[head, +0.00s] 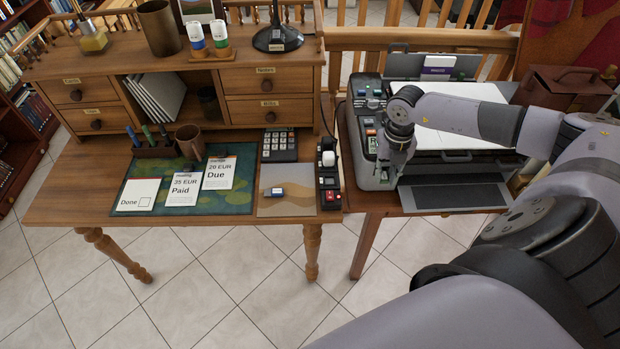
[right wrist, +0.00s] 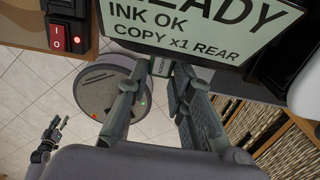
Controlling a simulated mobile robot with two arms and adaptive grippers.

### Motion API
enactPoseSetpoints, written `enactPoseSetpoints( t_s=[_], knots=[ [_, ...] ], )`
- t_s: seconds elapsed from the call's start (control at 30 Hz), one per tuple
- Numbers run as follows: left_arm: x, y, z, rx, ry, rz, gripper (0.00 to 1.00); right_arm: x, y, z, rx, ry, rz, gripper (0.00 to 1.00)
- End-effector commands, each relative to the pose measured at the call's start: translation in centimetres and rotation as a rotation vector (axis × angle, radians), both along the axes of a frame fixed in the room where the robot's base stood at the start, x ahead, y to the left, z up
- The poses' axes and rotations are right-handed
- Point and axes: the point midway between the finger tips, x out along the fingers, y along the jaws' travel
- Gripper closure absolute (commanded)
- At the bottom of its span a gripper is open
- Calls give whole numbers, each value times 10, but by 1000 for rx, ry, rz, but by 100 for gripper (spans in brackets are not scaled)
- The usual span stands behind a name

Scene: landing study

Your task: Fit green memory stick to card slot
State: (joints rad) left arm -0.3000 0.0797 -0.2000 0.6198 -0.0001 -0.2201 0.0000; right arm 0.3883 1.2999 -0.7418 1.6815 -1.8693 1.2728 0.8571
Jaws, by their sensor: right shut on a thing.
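My right gripper (head: 392,172) hangs in front of the printer's left control block (head: 376,183). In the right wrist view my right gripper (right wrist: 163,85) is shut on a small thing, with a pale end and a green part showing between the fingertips. I take it as the green memory stick (right wrist: 178,73), mostly hidden by the fingers. It is close below the printer's lit screen (right wrist: 205,30). I cannot make out the card slot or whether the stick touches it. My left gripper (right wrist: 57,128) seems to show small at the lower left of the wrist view; its jaws are unclear.
A blue and white stick (head: 277,192) lies on a tan mat (head: 285,209) on the desk. A switch strip (head: 329,180) stands beside it. The printer's output tray (head: 455,197) juts out on the right. Cards lie on a green desk mat (head: 228,200).

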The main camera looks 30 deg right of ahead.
Motion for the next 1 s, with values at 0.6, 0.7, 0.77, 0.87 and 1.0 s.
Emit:
enactPoseSetpoints(
  t_s=[0.6,0.7,0.77,0.87,1.0],
  knots=[
    [0,0,-1,0,0,0,60,2,-1,0,-1,-3,0,100],
    [0,0,-2,0,0,0,60,3,-2,0,-1,-3,-1,100],
    [0,0,-2,0,-1,0,60,3,-2,0,-1,-3,0,100],
    [0,0,-3,0,0,0,60,4,-2,0,-1,-3,0,100],
    [0,0,-3,0,0,0,60,4,-3,1,-2,-3,0,75]
  ],
)
